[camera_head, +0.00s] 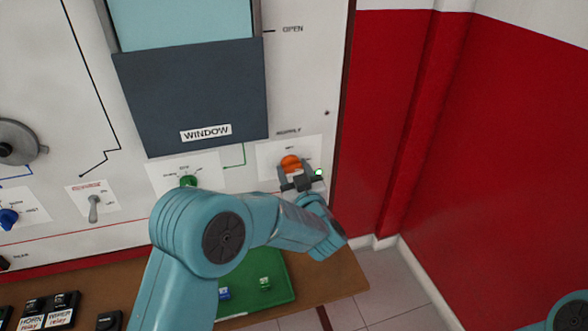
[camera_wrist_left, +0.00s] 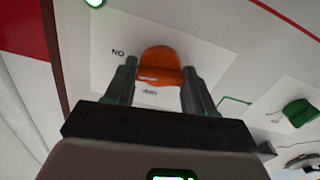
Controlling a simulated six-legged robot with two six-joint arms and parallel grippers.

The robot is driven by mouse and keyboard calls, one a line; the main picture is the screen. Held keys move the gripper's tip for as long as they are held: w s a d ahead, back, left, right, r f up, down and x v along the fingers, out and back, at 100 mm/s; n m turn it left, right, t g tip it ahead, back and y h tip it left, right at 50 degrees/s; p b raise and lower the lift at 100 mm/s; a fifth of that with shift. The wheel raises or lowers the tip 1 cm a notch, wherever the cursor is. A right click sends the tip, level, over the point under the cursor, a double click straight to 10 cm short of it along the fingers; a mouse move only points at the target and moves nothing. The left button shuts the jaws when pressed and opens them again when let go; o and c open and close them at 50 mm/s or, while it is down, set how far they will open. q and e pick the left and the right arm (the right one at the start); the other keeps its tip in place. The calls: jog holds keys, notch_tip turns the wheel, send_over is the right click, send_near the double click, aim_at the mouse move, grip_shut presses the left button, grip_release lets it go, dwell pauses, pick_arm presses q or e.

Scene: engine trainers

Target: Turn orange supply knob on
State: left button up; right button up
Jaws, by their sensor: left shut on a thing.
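The orange supply knob (camera_head: 291,163) sits on a white label plate on the panel, right of the window box. My left gripper (camera_head: 292,172) reaches it from below, and its fingers hide the knob's lower part. In the left wrist view the orange knob (camera_wrist_left: 160,66) stands between the two fingers (camera_wrist_left: 158,82), one on each side, and the gripper is shut on it. A label by the knob's upper left reads "NO" in that view; the other label is too small to read. My right gripper is not in view.
A lit green lamp (camera_head: 319,173) is right of the gripper. A green knob (camera_head: 188,181), a toggle switch (camera_head: 94,208) and a blue knob (camera_head: 9,218) lie to the left. Below is a brown table (camera_head: 345,274) with a green mat (camera_head: 285,270). A red wall (camera_head: 480,150) stands at right.

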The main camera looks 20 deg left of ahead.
pick_arm(q)
jog(key=shift+m, duration=0.7)
jog(key=o, duration=1)
jog(key=shift+o, duration=0.2)
jog(key=b+v, duration=0.1)
jog(key=v, duration=1.5)
jog(key=shift+b, duration=0.4)
jog(key=shift+s+d, duration=0.15)
jog(key=shift+s, duration=0.05)
